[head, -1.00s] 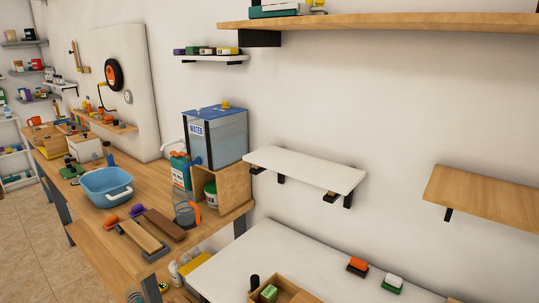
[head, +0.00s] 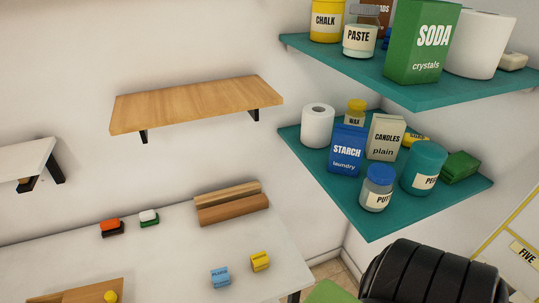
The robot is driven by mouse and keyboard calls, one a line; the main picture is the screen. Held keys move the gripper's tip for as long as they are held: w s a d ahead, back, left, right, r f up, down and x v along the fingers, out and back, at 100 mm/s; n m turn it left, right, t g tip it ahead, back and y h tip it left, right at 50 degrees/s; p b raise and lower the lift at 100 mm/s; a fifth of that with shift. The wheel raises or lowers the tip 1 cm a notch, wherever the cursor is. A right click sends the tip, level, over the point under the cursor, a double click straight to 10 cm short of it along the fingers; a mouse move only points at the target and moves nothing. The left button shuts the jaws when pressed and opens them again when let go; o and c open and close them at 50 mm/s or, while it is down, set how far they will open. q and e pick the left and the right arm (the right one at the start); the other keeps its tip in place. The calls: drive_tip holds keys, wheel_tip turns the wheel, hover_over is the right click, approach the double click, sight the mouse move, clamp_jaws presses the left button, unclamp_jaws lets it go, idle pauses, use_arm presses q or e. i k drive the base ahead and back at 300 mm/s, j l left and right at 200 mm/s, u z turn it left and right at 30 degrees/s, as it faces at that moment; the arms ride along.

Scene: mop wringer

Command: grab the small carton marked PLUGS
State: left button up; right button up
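A small light blue carton (head: 220,277) stands on the white table near its front right part. The lettering on it is small and appears to read PLUGS. A small yellow carton (head: 260,261) stands just to its right and a little behind, apart from it. Its lettering is too small to read. Neither of my grippers is in view.
The white table (head: 180,240) has free room around the cartons. At its back lie wooden blocks (head: 233,208) and two small brush-like things (head: 111,227). Teal corner shelves (head: 368,222) with jars and boxes hang at right. A black ribbed thing (head: 435,272) stands below.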

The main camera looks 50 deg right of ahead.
sight(221, 278)
drive_tip(key=z, duration=0.95)
